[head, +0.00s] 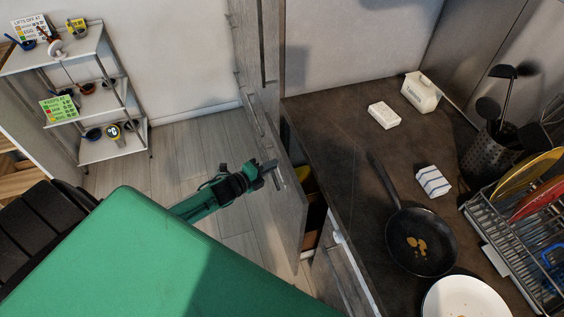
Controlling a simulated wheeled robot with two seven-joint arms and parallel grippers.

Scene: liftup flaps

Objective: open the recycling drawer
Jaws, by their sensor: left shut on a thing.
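The drawer front (291,211) is a grey wood panel standing out from the counter. A gap behind it shows part of the inside, with something yellow (309,181) and brown surfaces. My left gripper (270,168) is at the outer face of this front, shut on its small metal handle (279,179). The fingers partly hide the handle. Most of the drawer's inside is hidden by the front and the counter edge. My right gripper is not in view.
The dark counter (340,130) holds a frying pan (420,243), a white plate (462,299), a dish rack (520,240) and a utensil holder (494,146). A metal shelf (75,85) stands at the far left. Grey floor (185,150) is clear beyond my left arm.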

